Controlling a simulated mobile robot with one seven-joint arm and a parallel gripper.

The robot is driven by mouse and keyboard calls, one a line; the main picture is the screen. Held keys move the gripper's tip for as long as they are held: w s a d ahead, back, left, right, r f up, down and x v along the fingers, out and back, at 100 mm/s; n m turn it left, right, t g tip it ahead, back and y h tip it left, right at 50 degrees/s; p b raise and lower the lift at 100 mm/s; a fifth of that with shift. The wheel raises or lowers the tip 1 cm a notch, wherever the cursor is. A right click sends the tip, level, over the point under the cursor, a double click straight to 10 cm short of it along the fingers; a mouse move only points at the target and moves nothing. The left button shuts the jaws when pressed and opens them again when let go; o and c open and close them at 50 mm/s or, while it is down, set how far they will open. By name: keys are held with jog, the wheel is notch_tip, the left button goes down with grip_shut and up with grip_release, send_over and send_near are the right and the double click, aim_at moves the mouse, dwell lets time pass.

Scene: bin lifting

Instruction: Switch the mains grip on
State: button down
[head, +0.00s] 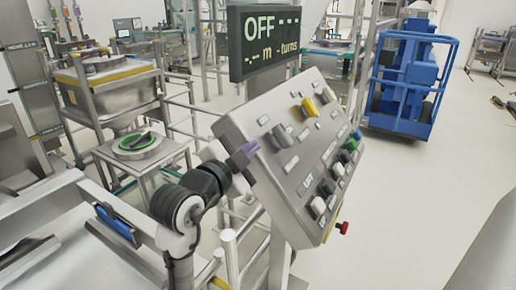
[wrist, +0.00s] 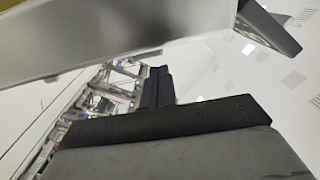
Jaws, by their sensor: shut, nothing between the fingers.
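A sloped grey control panel (head: 250,118) stands in the middle of the head view. Its upper row carries a grey grip (head: 281,135), a yellow grip (head: 310,106) and a white grip (head: 328,95). I cannot read which one is the mains grip. The display (head: 263,42) above reads OFF with dashes. My gripper (head: 244,153) is shut and empty at the panel's left edge, left of and below the grey grip. Touching or apart, I cannot tell.
Black, white, green and blue buttons sit lower on the panel, with a red knob (head: 342,228) below its right corner. Metal rails (head: 230,255) stand close around my arm. A steel hopper (head: 108,85) is at left, a blue lift (head: 408,85) behind.

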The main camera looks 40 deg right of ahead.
jog(key=b+v, duration=0.1)
jog(key=v, duration=0.4)
jog(key=shift+a, duration=0.4)
